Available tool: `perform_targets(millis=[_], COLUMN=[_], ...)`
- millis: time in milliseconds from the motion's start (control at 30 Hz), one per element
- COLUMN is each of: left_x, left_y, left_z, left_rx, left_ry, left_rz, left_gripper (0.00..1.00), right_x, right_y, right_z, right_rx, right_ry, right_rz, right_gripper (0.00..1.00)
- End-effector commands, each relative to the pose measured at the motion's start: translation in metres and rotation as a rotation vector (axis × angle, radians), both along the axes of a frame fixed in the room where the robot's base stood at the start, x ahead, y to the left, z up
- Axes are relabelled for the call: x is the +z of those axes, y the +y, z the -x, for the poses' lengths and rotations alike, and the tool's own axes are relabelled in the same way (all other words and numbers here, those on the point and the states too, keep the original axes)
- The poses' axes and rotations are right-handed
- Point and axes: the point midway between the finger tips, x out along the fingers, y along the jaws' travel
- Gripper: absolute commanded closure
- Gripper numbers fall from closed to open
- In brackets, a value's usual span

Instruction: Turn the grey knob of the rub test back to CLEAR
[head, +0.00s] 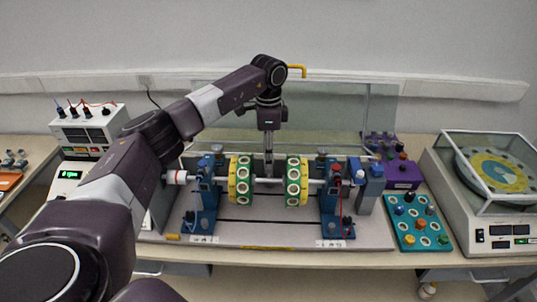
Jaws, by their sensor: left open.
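My left arm reaches in from the left, and my left gripper (268,168) points down over the middle of the rotor rig. Its jaws are open, and its fingertips are close to the horizontal shaft (270,181) between two yellow discs with green and white round spots, the left disc (233,181) and the right disc (304,182). I cannot tell whether the fingers touch anything. I cannot single out the grey knob of the rub test or read a CLEAR mark; the gripper may cover it. My right gripper is not in view.
A clear upright screen (330,115) stands behind the rig. Blue bearing stands (336,205) flank the discs. A teal tray (420,238) of coloured knobbed pieces and a purple box (402,175) are at right, beside a covered balance machine (470,215). The base plate's front (270,232) is mostly clear.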

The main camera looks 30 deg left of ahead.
Motion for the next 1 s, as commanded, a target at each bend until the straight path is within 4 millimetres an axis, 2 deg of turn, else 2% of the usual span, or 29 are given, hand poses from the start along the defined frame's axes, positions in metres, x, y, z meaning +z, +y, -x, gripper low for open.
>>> perform_targets(millis=[167, 400, 600, 767, 1000], left_x=[0.028, 0.08, 0.109, 0.117, 0.118], left_y=[0.0, -0.001, 0.0, 0.0, 0.0], left_z=[-0.001, -0.002, -0.001, -0.001, -0.001], left_rx=[0.0, 0.0, 0.001, 0.001, 0.0], left_ry=[-0.006, -0.007, -0.004, -0.003, -0.003], left_rz=[0.002, 0.001, 0.001, 0.0, 0.0], left_gripper=[0.58, 0.58, 0.58, 0.58, 0.58], right_x=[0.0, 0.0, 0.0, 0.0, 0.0], right_y=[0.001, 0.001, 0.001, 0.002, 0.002], right_z=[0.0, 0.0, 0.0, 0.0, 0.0], right_rx=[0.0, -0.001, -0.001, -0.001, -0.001], right_ry=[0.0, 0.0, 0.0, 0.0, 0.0], right_rz=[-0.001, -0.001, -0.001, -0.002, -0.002], right_gripper=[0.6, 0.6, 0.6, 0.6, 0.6])
